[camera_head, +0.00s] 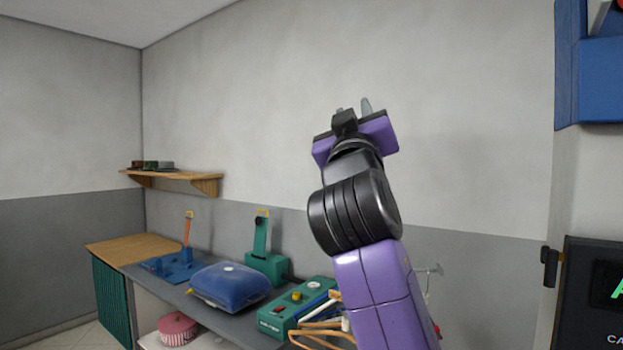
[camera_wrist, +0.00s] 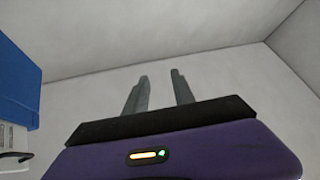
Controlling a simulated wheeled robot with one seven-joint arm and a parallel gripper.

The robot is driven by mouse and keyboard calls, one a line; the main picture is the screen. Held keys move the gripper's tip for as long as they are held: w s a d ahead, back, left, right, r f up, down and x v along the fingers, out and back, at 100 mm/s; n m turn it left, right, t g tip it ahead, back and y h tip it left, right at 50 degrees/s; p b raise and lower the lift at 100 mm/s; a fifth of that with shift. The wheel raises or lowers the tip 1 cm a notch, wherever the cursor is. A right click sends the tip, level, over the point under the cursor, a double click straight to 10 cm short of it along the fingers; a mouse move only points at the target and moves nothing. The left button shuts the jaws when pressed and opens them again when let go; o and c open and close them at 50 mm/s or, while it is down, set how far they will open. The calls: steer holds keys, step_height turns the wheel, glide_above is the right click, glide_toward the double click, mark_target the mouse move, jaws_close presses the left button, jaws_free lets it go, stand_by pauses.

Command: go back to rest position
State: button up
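My gripper (camera_head: 354,106) is raised at the end of my purple and black arm, above the workbench and in front of the grey wall. In the wrist view my gripper (camera_wrist: 160,92) shows two grey fingers standing apart with a gap between them. Nothing is between the fingers. It points up toward the wall and ceiling and touches nothing.
A grey workbench (camera_head: 215,308) holds a blue case (camera_head: 230,284), a green device (camera_head: 298,302) and wooden hangers (camera_head: 318,330). A wooden shelf (camera_head: 180,175) is on the wall at left. The air around my gripper is free.

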steer(key=s+f+n+y, duration=0.25)
steer(key=f+y, duration=0.35)
steer(key=f, duration=1.7)
steer(key=s+d+f+m+g+y+b, duration=0.1)
steer(key=s+f, duration=0.5)
steer(key=f, duration=0.2)
steer(key=s+d+f+b, duration=0.1)
steer(key=s+f, duration=0.4)
steer(key=f, duration=0.3)
steer(key=s+d+f+m+g+h, duration=0.1)
steer(key=s+d+f+g, duration=0.1)
steer(key=s+f, duration=0.6)
steer(key=s+d+f+m+g+h+b, duration=0.1)
steer(key=s+d+f, duration=0.4)
steer(key=s, duration=1.3)
steer(key=s+d+f+m+g+h+b, duration=0.1)
steer(key=s+d+f+g, duration=0.3)
steer(key=s+f, duration=0.7)
steer(key=s+m+g, duration=0.1)
steer(key=s, duration=0.2)
steer(key=shift+f+h, duration=0.3)
steer(key=shift+f, duration=0.05)
steer(key=shift+m, duration=0.25)
